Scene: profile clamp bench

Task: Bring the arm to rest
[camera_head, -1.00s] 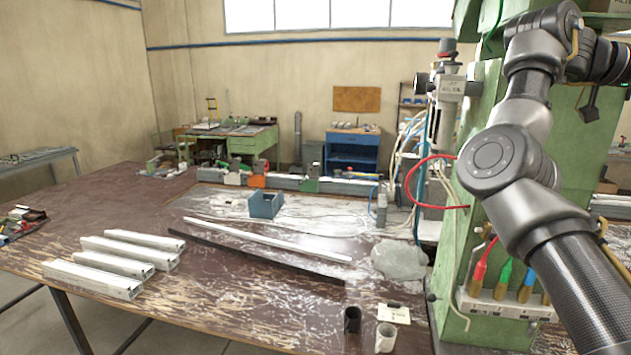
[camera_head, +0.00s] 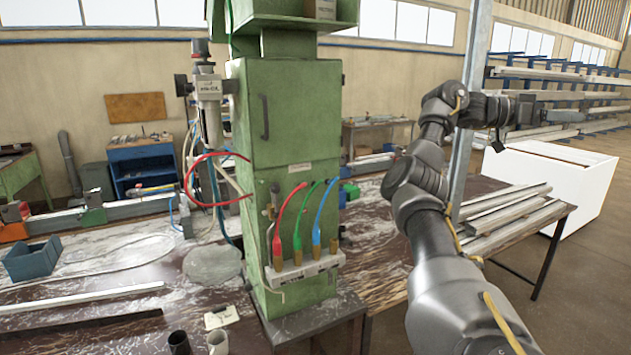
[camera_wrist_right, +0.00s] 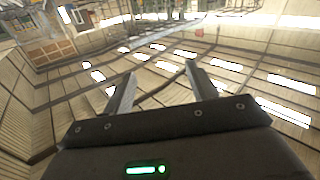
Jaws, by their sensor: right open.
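My right arm rises at the right of the head view, and its wrist points right, towards the racks. My right gripper (camera_head: 578,97) is at the end of that wrist, high above the bench level, and hard to pick out against the racks. In the right wrist view the two fingers (camera_wrist_right: 160,84) stand apart with nothing between them, so it is open and empty. That view shows the hall, with light patches, beyond the fingers. My left gripper is not in view.
A green machine column (camera_head: 292,130) with red, green and blue hoses stands left of my arm. Aluminium profiles (camera_head: 505,207) lie on the bench behind the arm. A white box (camera_head: 555,185) and long stock racks (camera_head: 590,75) are at the right. A grey post (camera_head: 472,130) stands close by the wrist.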

